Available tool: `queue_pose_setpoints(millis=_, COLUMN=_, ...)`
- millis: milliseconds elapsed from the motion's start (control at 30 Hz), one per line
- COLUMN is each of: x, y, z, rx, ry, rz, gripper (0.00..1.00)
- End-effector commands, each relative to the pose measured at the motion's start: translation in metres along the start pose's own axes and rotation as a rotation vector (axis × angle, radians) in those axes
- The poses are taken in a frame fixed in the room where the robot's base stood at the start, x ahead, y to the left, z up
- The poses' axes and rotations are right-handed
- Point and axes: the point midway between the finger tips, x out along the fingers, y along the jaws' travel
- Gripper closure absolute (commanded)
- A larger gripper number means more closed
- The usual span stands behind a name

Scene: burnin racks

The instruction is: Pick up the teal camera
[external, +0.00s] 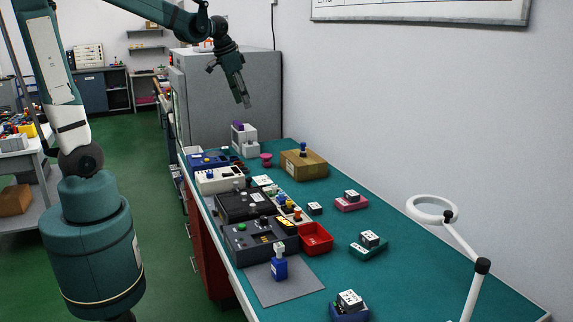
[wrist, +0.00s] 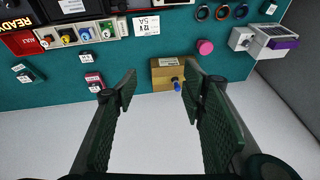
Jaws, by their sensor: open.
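A small teal block with a white-and-black top, which looks like the teal camera (external: 372,250), sits on the teal bench mat toward the right. In the wrist view the teal camera (wrist: 33,74) is near the left edge, well outside my fingers. My gripper (external: 245,101) hangs high above the far end of the bench, far from the camera and pointing down. In the wrist view my gripper (wrist: 159,88) has its fingers spread with nothing held; a wooden box (wrist: 160,77) shows between them, below.
A pink-based block (external: 351,204), a small dark block (external: 315,209) and a blue-based block (external: 349,312) stand near the camera. A red tray (external: 316,240) and black test panels (external: 245,205) line the left side. A white ring lamp (external: 432,209) rises at the right.

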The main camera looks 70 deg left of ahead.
Motion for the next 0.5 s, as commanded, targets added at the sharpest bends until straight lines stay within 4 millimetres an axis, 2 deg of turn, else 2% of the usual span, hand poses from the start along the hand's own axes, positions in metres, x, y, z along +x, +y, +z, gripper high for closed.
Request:
queue_pose_setpoints(millis=167, x=0.020, y=-0.036, z=-0.012, rx=0.009, ry=-0.033, rz=-0.001, gripper=0.59)
queue_pose_setpoints(millis=500, x=0.062, y=-0.105, z=-0.025, rx=0.030, ry=-0.094, rz=0.006, gripper=0.59)
